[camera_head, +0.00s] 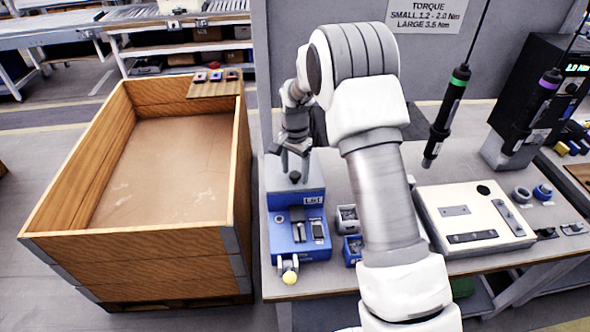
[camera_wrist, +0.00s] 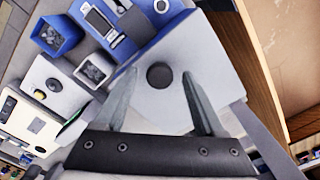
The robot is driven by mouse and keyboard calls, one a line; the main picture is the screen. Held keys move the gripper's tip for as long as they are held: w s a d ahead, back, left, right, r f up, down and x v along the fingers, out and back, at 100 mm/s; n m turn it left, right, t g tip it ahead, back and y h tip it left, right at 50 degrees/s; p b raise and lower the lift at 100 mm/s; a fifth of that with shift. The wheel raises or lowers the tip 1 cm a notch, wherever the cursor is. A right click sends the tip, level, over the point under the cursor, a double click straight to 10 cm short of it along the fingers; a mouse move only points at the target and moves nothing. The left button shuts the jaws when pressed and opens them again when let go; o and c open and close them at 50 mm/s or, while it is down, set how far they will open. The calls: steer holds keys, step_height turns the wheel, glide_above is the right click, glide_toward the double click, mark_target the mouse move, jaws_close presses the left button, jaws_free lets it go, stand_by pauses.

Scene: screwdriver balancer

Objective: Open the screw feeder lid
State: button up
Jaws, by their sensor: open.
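In the wrist view the lid (camera_wrist: 165,105) looks closed, and the knob (camera_wrist: 159,75) lies between my two fingers. My gripper (camera_head: 293,166) is above the lid with its fingers apart, one on each side of the knob. In the wrist view my gripper (camera_wrist: 159,85) is open and holds nothing. I cannot tell the exact height of the fingertips over the lid.
A large wooden crate (camera_head: 238,160) stands left of the bench. Small bins with screws (camera_head: 347,217) sit right of the feeder. Hanging screwdrivers (camera_head: 447,115) and a white fixture plate (camera_head: 470,222) are further right.

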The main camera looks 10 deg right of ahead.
jaws_close()
stand_by(1.4)
